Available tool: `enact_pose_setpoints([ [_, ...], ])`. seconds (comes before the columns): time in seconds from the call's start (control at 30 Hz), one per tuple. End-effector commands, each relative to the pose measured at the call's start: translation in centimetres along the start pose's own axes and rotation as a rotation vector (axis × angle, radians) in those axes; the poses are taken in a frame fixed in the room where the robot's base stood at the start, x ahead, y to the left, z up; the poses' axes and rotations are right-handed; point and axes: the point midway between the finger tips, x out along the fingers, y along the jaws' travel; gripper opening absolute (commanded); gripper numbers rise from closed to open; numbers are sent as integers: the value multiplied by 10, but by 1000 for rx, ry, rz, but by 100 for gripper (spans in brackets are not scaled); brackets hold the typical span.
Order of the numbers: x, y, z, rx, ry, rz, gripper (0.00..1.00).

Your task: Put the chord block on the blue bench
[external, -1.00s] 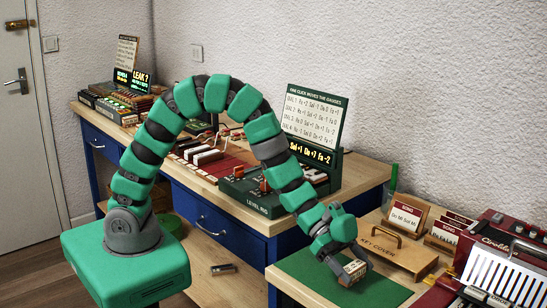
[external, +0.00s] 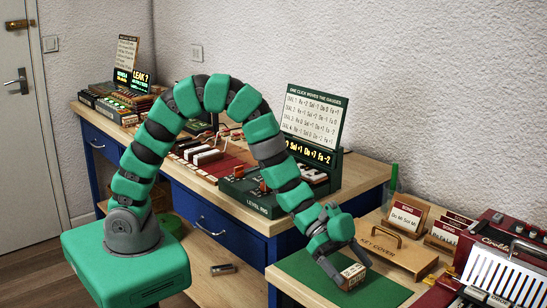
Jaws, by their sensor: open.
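A small wooden block with dark lettering, which looks like the chord block (external: 353,275), sits at the green mat (external: 310,269) on the front right table. My gripper (external: 343,266) is low over the mat with its jaws open, one finger at the block's left side and the other behind it. I cannot tell whether the fingers touch it. The blue bench (external: 222,213) has a wooden top and stands along the wall behind my arm.
A wooden key cover (external: 396,259), song cards (external: 407,216) and a red accordion (external: 495,255) crowd the table's right. On the bench, the level rig (external: 262,203) and its sign (external: 313,117) stand at the right end. A small object (external: 223,268) lies on a low wooden surface.

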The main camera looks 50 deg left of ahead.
Motion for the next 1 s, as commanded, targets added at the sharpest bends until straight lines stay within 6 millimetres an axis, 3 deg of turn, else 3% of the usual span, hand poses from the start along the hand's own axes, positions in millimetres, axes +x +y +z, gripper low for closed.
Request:
enact_pose_setpoints([
  [0.2, -38, -1, -2, -1, 0, -2, 85],
  [0.37, -56, -1, -2, 1, -1, -3, 85],
  [0.4, -58, 0, -1, 0, -1, -2, 89],
  [1.0, -61, -3, -2, 8, -5, -11, 89],
])
